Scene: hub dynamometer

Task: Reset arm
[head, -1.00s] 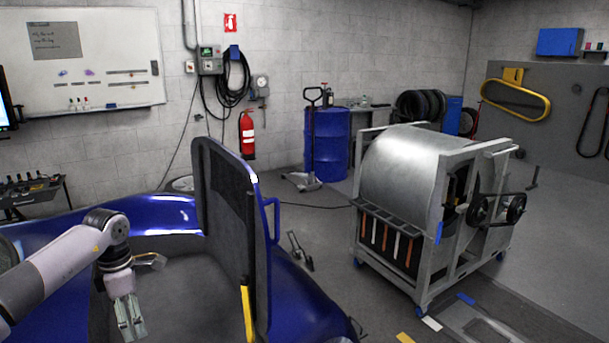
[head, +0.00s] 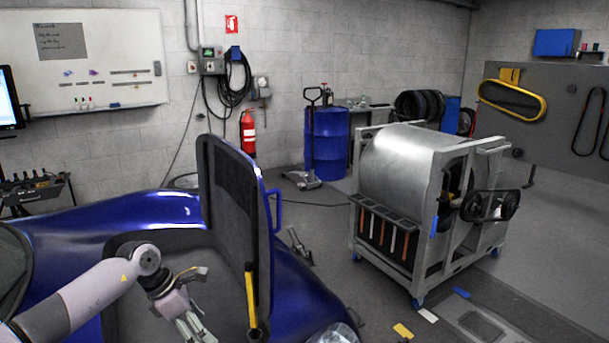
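My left gripper (head: 196,328) is at the bottom of the head view, pointing down over the dark recess of the blue car (head: 120,212). Its fingers lie close together and run to the lower picture edge, so whether they are open or shut does not show clearly. No object can be made out in it. My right gripper is not in view. An upright dark panel with a blue edge (head: 222,185) stands open beside the recess, to the right of my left arm. A yellow strut or handle (head: 251,292) stands at the panel's lower end.
The metal drum machine (head: 415,165) on a wheeled frame stands at the right. A blue barrel (head: 326,142) and a pallet jack (head: 303,180) stand near the back wall. A tool cart (head: 32,190) is at the left. The floor between car and drum is mostly clear.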

